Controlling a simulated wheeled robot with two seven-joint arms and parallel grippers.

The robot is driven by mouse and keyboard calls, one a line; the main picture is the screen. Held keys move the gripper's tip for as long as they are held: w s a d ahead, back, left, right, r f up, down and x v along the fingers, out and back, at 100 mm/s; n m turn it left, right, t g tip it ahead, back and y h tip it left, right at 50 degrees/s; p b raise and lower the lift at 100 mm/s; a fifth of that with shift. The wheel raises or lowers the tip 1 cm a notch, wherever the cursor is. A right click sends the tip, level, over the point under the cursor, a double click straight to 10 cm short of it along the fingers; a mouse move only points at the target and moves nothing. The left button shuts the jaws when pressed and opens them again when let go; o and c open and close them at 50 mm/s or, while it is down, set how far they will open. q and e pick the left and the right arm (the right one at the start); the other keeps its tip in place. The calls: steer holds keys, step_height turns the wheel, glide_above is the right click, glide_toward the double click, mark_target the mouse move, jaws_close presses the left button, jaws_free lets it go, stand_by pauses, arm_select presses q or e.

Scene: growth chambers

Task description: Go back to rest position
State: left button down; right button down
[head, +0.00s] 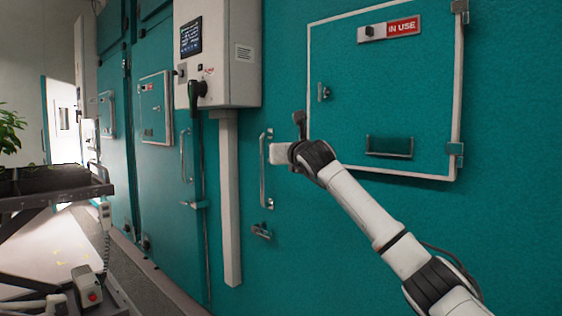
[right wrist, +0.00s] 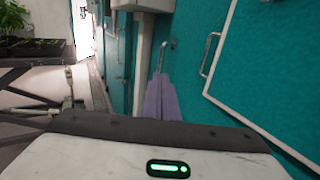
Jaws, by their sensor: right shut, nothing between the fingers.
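My right arm (head: 370,210) reaches in from the lower right of the head view, in front of the teal chamber door. Its white hand is at the middle, just right of a vertical door handle (head: 263,170). Its fingers cannot be made out there. In the right wrist view the purple fingers of my right gripper (right wrist: 160,82) are together, with nothing between them. They point along the teal wall. I cannot tell how far the hand is from the door. My left gripper is not in view.
A small hatch (head: 385,100) with an "IN USE" sign (head: 403,27) is behind my right arm. A white control box (head: 225,50) hangs left of it. A trolley (head: 55,195) with plants (head: 11,128) stands at left. Floor (head: 55,245) shows between trolley and chambers.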

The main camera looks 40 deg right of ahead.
steer(key=shift+a, duration=0.25)
